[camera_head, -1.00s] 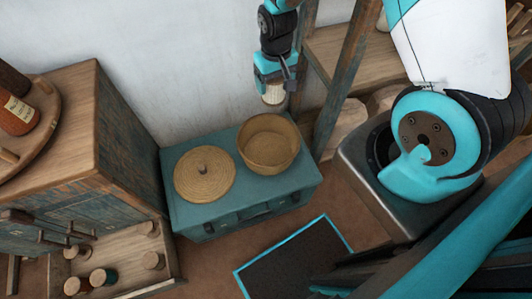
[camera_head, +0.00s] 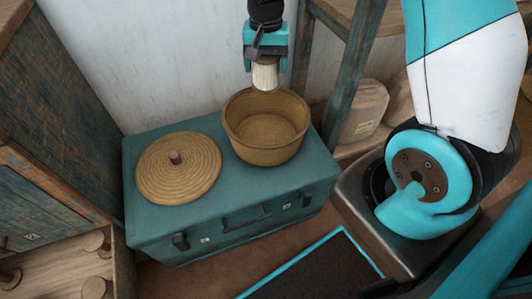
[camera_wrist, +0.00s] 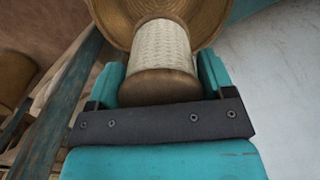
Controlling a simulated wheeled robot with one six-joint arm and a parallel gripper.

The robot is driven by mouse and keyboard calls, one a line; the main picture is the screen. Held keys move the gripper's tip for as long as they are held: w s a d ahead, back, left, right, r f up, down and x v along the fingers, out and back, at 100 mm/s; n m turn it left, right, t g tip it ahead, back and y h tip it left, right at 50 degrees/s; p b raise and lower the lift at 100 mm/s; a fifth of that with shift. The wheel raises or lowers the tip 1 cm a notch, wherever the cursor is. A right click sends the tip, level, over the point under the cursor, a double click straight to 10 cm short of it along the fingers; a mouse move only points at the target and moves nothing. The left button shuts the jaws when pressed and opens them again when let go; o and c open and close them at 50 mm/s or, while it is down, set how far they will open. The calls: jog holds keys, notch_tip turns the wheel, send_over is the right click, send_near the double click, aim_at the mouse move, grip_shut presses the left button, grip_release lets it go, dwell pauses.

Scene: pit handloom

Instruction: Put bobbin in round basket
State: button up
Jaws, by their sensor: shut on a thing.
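The bobbin (camera_head: 265,75), with pale thread, hangs upright from my gripper (camera_head: 265,57) in the head view. My gripper is shut on it, just above the back rim of the round basket. The round basket (camera_head: 265,152) is woven, open and looks empty, and stands on a teal chest. In the wrist view the bobbin (camera_wrist: 162,50) shows its wooden end between the jaws (camera_wrist: 160,80), with the basket (camera_wrist: 112,15) beyond it. The bobbin looks apart from the basket; its exact height over the rim is hard to tell.
A round woven lid (camera_head: 180,180) with a knob lies beside the basket on the teal chest (camera_head: 240,205). A wooden cabinet (camera_head: 40,150) with an open drawer of bobbins stands at left. A wooden post (camera_head: 345,85) and sacks (camera_head: 362,110) are at right. The wall is close behind.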

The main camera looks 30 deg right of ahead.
jog(key=shift+f+b, duration=0.6)
jog(key=shift+f, duration=0.2)
jog(key=shift+f+m, duration=0.3)
jog(key=shift+f, duration=0.05)
jog(key=b, duration=0.6)
send_over(266, 139)
notch_tip(266, 139, down, 19)
